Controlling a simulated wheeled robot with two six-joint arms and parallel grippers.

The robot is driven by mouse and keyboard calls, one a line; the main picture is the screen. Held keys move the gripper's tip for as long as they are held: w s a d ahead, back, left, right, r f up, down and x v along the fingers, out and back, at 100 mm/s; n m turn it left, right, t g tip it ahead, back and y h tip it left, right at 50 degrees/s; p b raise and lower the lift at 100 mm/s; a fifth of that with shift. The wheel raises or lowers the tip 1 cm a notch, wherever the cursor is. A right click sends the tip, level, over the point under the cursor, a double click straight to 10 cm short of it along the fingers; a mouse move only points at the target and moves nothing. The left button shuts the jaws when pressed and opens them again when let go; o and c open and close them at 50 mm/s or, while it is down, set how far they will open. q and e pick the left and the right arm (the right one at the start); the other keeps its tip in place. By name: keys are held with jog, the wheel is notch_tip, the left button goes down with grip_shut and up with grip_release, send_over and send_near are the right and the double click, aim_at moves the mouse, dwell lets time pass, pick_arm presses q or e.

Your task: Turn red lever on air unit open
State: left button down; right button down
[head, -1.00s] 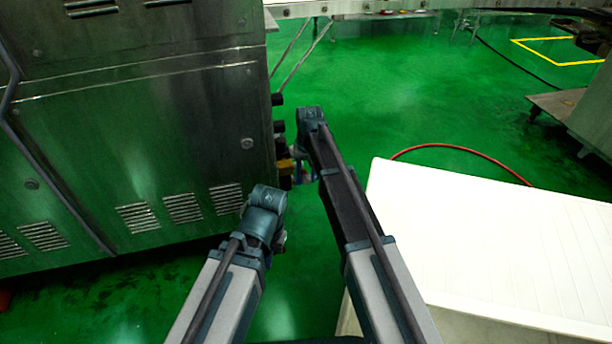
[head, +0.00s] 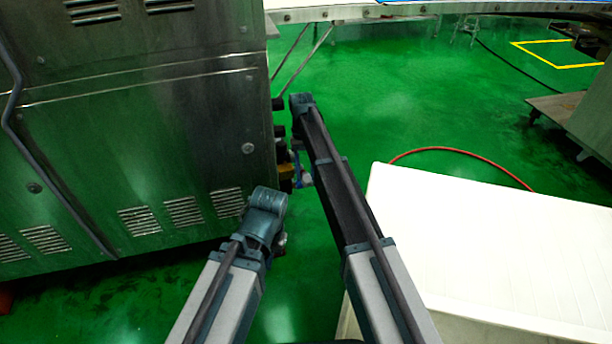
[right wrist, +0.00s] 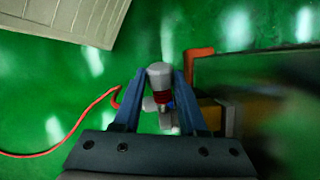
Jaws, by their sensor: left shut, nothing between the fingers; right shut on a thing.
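The air unit (head: 287,172) is a small cluster with a yellowish block at the right side of the steel machine in the head view. In the right wrist view my right gripper (right wrist: 160,78) has its blue fingers on both sides of a grey-capped part with a red piece below the cap, the red lever (right wrist: 160,97). It is shut on this part. In the head view the right gripper is mostly hidden behind its own wrist, beside the air unit. My left gripper (head: 281,243) is shut and empty, low beside the machine, its fingers mostly hidden.
The steel machine (head: 140,150) fills the left of the head view. A white slab (head: 480,240) lies at right, with a red hose (head: 450,148) behind it. An orange-red bracket (right wrist: 200,52) is close to the right fingers. Open green floor (head: 400,95) lies beyond.

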dwell(0.3)
jog(key=shift+c, duration=2.3)
grip_release()
jog(key=shift+w+r, duration=0.1)
jog(key=shift+r, duration=0.1)
jog(key=p+v, duration=1.3)
jog(key=shift+w+r, duration=0.2)
